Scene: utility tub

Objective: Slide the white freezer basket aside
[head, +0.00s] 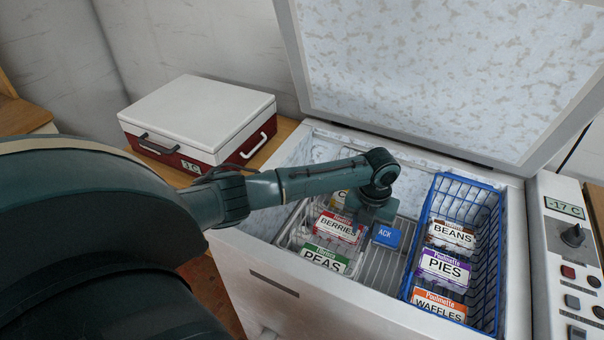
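The white freezer basket (376,264) is a pale wire basket in the left and middle part of the open chest freezer. It holds a box marked BERRIES (337,228), a box marked PEAS (325,258), and a partly hidden box behind them. A blue pack (387,236) with the letters ACK showing lies beside the berries. My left gripper (366,212) points down over the basket, close to the berries box and the blue pack. Its fingertips are hard to make out, so I cannot tell whether it touches anything. My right gripper is out of view.
A blue wire basket (412,245) with boxes of beans, pies and waffles fills the freezer's right side. The lid (450,70) stands open behind. A control panel (570,260) is at right. A white and red cool box (200,115) stands left on a wooden surface.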

